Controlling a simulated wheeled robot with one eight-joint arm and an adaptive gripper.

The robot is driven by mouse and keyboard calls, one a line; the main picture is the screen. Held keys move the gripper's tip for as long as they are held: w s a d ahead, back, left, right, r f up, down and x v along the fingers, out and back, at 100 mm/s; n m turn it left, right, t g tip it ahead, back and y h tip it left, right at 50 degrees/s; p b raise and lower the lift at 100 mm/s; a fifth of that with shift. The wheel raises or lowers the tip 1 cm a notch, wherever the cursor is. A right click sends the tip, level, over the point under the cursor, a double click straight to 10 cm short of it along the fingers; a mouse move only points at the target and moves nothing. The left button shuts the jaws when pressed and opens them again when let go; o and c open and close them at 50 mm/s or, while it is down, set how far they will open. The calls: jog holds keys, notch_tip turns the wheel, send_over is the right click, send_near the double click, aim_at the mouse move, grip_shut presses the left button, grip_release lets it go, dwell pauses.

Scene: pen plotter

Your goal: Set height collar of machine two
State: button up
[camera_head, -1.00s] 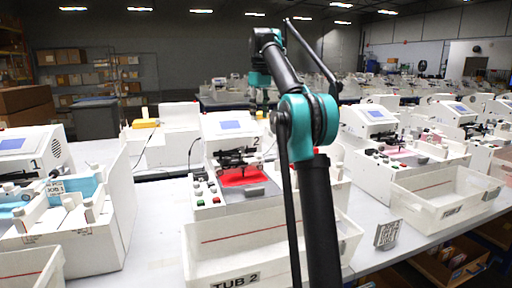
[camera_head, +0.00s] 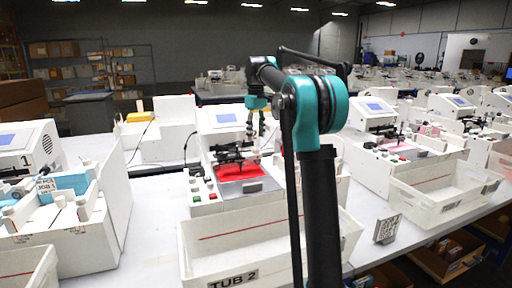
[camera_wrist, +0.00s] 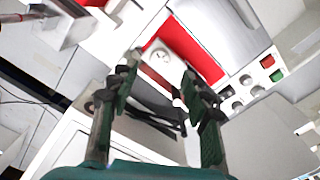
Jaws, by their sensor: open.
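Machine two (camera_head: 224,122) is the white plotter behind the tub marked TUB 2. Its black pen carriage (camera_head: 232,153) stands over a red sheet (camera_head: 240,173). My gripper (camera_head: 257,128) is open and empty, pointing down at the carriage from above. In the wrist view, my gripper's fingers (camera_wrist: 160,75) are spread on both sides of the black carriage parts (camera_wrist: 150,105), with the red sheet (camera_wrist: 207,62) beyond. A small white round part (camera_wrist: 162,56) shows between the fingertips. I cannot tell which part is the height collar, nor whether the fingers touch anything.
TUB 2 (camera_head: 190,242) stands in front of machine two. Control buttons (camera_head: 196,183) sit left of its bed. Machine one (camera_head: 22,150) is at left, and another plotter (camera_head: 372,115) with an empty tub (camera_head: 420,212) at right. A grey tag stand (camera_head: 386,229) is between the tubs.

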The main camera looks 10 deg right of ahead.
aim_at(256, 149)
notch_tip(256, 149, down, 6)
jog(key=shift+r, duration=0.1)
dwell(0.4)
grip_shut()
